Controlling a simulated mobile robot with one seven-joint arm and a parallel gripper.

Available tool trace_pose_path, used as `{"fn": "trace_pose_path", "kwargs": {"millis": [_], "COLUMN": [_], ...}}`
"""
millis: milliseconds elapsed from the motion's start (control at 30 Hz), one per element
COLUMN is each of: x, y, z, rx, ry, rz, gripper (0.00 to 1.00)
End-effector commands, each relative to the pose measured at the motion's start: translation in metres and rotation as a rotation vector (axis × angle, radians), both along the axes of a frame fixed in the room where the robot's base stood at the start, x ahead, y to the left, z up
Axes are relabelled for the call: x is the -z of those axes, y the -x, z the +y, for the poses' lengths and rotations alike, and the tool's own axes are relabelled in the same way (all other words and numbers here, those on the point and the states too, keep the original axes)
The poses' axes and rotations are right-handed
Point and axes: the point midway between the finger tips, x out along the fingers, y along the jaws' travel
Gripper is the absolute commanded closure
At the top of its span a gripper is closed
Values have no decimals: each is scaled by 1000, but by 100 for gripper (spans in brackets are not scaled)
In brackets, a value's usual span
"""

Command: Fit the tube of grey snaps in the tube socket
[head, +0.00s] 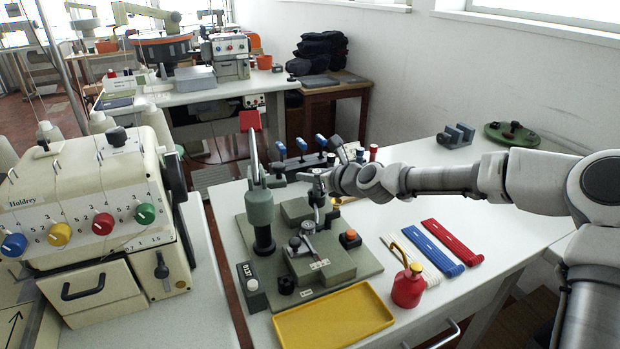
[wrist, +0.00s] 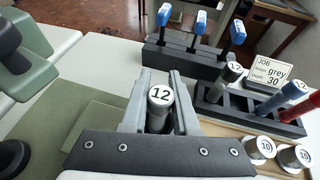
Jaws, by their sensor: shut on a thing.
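A card (wrist: 275,70) in the wrist view reads JOB, grey, 30.
A dark rack (wrist: 245,112) holds another grey tube marked 12 (wrist: 229,76), a blue tube (wrist: 290,90) and a red tube (wrist: 303,106). Two grey capped pieces (wrist: 262,147) are in front of it. Blue-handled tools (head: 302,145) stand behind. A yellow tray (head: 335,318) and red bottle (head: 407,288) are in front.

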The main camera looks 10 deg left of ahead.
Motion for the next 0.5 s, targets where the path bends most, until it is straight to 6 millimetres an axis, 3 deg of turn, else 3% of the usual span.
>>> {"fn": "trace_pose_path", "kwargs": {"millis": [400, 433, 500], "x": [6, 5, 4], "y": [0, 0, 0], "z": [0, 0, 0], "rx": [0, 0, 0], "ry": [-1, 0, 0], "rz": [-1, -1, -1], "gripper": [100, 68, 56]}}
